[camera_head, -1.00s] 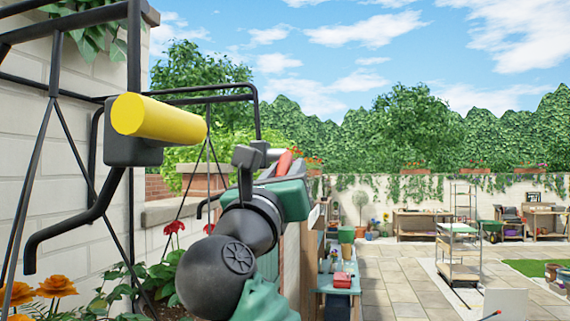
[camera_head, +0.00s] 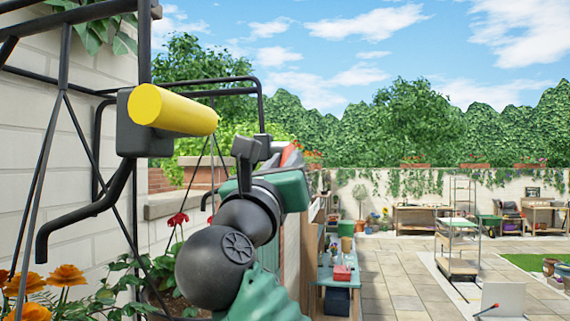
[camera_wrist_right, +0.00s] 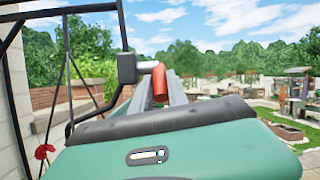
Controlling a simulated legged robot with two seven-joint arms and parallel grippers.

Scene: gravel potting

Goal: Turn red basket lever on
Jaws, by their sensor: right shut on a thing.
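The red lever (camera_wrist_right: 160,82) is a short red cylinder beside a black housing (camera_wrist_right: 126,69) with a bent black rod in the right wrist view. My right gripper (camera_wrist_right: 170,90) has its grey fingers closed around the red lever. In the head view the right gripper (camera_head: 277,160) shows beyond my green and black wrist. Only a small part of the red lever (camera_head: 291,156) shows there, and the fingers hide most of it. A nearer yellow lever (camera_head: 172,108) sticks out of a similar black housing and is untouched. My left gripper is out of view.
Black basket frames (camera_head: 140,60) hang along the white wall (camera_head: 30,140) at left. Orange flowers (camera_head: 66,275) grow at the lower left. A blue-green bench (camera_head: 340,275) stands past my wrist. The paved yard (camera_head: 395,290) at right has open floor and a shelf trolley (camera_head: 458,240).

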